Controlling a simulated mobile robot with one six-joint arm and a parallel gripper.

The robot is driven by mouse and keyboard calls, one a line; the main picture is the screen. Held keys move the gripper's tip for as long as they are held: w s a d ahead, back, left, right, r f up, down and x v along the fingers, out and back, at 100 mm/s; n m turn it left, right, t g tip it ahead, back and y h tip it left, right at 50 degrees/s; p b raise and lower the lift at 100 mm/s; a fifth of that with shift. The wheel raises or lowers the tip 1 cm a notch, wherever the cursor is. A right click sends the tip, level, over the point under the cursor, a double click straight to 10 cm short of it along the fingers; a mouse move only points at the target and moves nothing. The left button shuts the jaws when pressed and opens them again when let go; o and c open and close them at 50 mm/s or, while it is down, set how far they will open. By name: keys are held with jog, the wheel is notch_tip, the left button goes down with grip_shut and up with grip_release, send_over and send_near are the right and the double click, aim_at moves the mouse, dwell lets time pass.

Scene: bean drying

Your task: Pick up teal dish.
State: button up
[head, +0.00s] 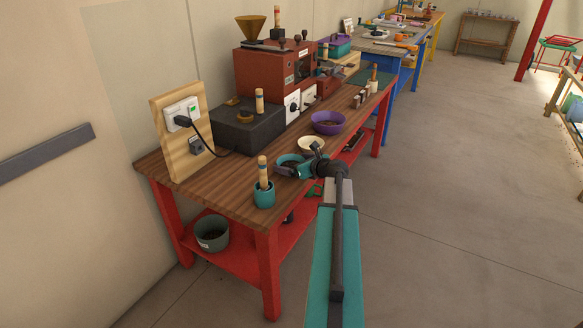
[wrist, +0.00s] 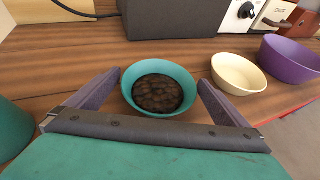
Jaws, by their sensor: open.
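The teal dish (wrist: 184,73) stands upright on the wooden bench top and holds dark brown beans (wrist: 157,93). In the wrist view my gripper (wrist: 153,88) is open, with one finger on each side of the dish. No clear contact between fingers and dish shows. In the head view the teal dish (head: 291,158) is partly hidden behind my gripper (head: 287,168) near the bench's front edge.
A cream bowl (wrist: 238,73) and a purple bowl (wrist: 289,60) stand to the right. A teal cup (head: 264,196) with a wooden-handled tool stands near the corner. A dark box (head: 248,130) stands behind the dish. Bare bench top (head: 215,190) lies to the left.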

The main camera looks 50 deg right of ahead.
aim_at(291, 167)
jog(key=shift+x, duration=0.75)
jog(key=c, duration=1.1)
jog(key=shift+r, duration=0.1)
jog(key=shift+r, duration=1.8)
jog(key=s+d, duration=0.2)
jog(key=s, duration=0.5)
jog(key=s+d+r, duration=0.1)
jog(key=s, duration=0.7)
jog(key=shift+s+d, duration=0.35)
jog(key=shift+d, duration=0.05)
jog(key=shift+r, duration=0.1)
